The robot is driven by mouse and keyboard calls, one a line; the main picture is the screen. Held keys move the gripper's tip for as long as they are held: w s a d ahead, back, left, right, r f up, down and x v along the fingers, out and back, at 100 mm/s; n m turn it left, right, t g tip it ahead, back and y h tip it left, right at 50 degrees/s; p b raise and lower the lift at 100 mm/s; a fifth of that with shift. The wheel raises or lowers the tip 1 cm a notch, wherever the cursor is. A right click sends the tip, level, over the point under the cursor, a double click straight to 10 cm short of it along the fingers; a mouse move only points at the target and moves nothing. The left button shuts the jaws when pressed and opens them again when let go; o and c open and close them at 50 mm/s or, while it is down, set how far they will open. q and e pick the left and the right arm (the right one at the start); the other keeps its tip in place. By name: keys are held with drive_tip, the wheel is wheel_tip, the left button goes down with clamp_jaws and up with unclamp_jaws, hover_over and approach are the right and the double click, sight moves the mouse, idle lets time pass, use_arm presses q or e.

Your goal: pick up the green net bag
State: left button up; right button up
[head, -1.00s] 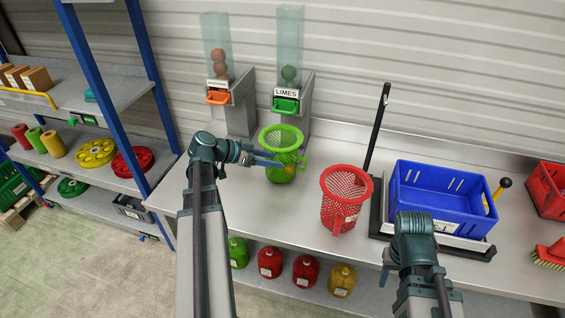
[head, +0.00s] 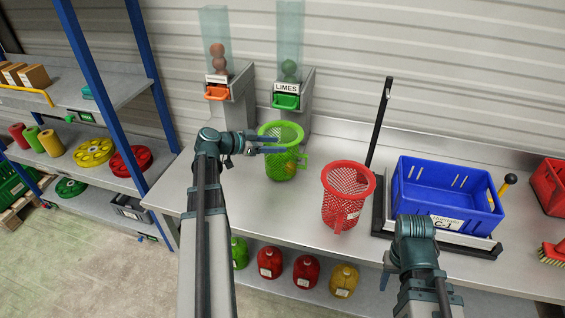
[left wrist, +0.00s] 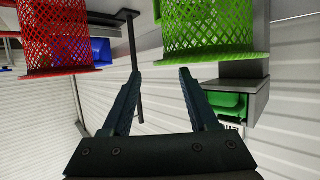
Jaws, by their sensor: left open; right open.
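In the left wrist view nothing is between the fingers of my left gripper (left wrist: 160,78). I cannot tell whether a finger touches the bag. My right gripper (head: 388,270) is low at the bench front, away from the bag, its fingers barely visible.
A red net basket (head: 345,205) stands right of the green bag. A blue crate (head: 445,212) sits on a scale with a dark post (head: 380,120). The LIMES dispenser (head: 290,90) stands behind the bag. Bare bench lies in front of it.

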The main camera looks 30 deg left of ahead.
sight(284, 155)
use_arm(q)
drive_tip(key=shift+w+d+f, duration=0.15)
drive_tip(key=shift+w, duration=0.05)
drive_tip(key=b+x, duration=0.2)
drive_tip(key=x, duration=0.3)
drive_tip(key=shift+w, duration=0.15)
drive_tip(key=shift+c, duration=0.2)
clamp_jaws()
idle(1.1)
